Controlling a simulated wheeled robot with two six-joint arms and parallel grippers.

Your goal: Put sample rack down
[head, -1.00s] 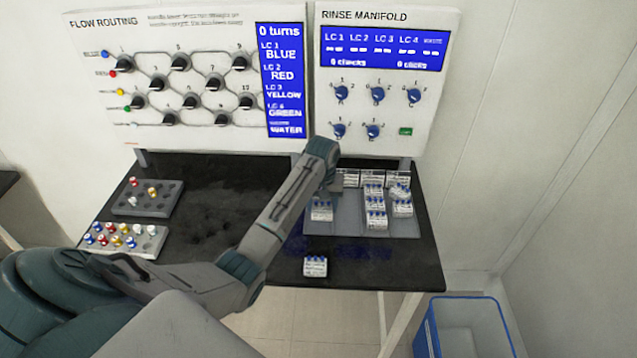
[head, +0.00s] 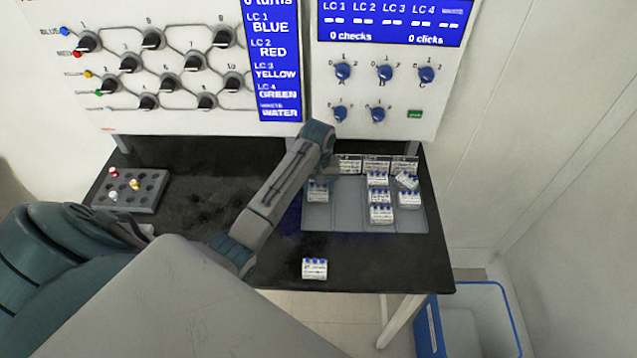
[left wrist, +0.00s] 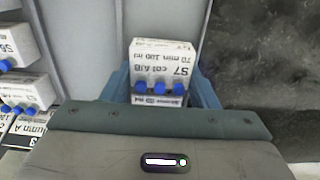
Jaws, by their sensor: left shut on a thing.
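My left gripper (head: 324,170) is over the left part of a grey tray (head: 348,212) on the black bench. It is shut on a small white sample rack (head: 318,190) with blue caps. In the left wrist view this rack (left wrist: 163,62), with printed labels, sits between the blue fingers of the gripper (left wrist: 163,88). A tray divider runs close beside it there. The fingertips are mostly hidden in the head view. I cannot tell whether the rack touches the tray floor. My right gripper is not in view.
Several similar racks (head: 381,213) fill the tray's right part. One rack (head: 314,268) stands alone near the bench's front edge. A grey holder (head: 130,190) with coloured caps lies at left. Two panels stand behind; a blue bin (head: 430,325) is at lower right.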

